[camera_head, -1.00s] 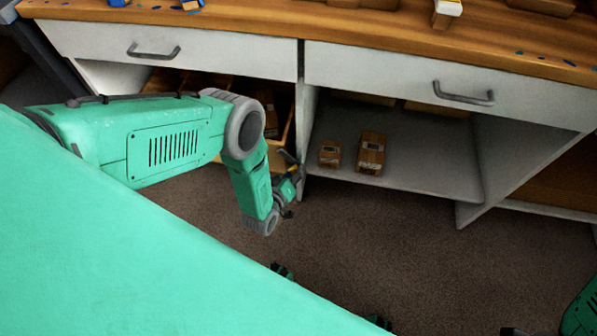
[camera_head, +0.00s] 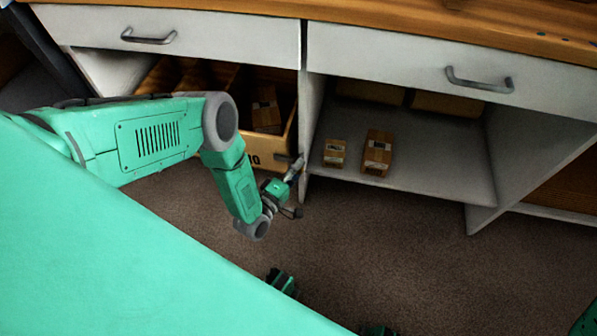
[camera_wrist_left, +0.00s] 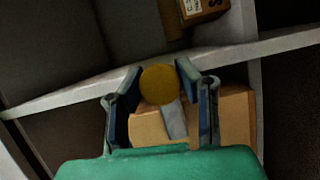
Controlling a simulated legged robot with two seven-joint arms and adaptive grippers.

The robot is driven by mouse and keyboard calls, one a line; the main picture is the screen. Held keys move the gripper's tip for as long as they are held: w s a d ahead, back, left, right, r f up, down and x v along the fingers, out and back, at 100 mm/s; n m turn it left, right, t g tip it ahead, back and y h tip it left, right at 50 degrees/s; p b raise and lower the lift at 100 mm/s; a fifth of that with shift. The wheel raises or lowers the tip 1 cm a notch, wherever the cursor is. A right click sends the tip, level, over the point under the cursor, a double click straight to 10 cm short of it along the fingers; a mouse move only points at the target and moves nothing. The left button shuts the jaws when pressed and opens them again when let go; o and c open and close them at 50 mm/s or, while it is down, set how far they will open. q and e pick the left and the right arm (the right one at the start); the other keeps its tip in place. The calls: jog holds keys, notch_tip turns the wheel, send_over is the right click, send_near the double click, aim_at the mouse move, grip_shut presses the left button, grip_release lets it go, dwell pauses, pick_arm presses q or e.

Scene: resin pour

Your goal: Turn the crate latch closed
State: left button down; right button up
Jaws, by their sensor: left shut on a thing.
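The wooden crate (camera_head: 262,159) with dark lettering on its front sits in the left bay under the counter. My left gripper (camera_head: 296,172) is at the crate's front right corner, beside the white divider. The latch is too small and covered to make out in the head view. In the left wrist view, my left gripper (camera_wrist_left: 160,80) has a finger on each side of a round ochre knob (camera_wrist_left: 160,85), which I take to be the latch, and is shut on it. A grey strip (camera_wrist_left: 174,119) runs below the knob. I cannot tell the latch's exact angle. My right gripper is not in view.
Two small cardboard boxes, one small (camera_head: 334,153) and one taller (camera_head: 376,153), stand on the white shelf (camera_head: 430,180) to the right. Drawers with grey handles (camera_head: 148,36) hang above. The white divider (camera_head: 309,130) is close to my left gripper. The carpet in front is clear.

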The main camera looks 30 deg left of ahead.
pick_arm(q)
jog(key=shift+s+a+f+n, duration=0.15)
jog(key=shift+a+n, duration=0.1)
jog(key=shift+n, duration=0.15)
jog(key=c, duration=1.1)
grip_release()
jog(key=s+a, duration=0.1)
jog(key=s, duration=1)
jog(key=shift+s+a, duration=0.15)
jog(key=shift+s, duration=0.25)
jog(key=shift+f, duration=0.1)
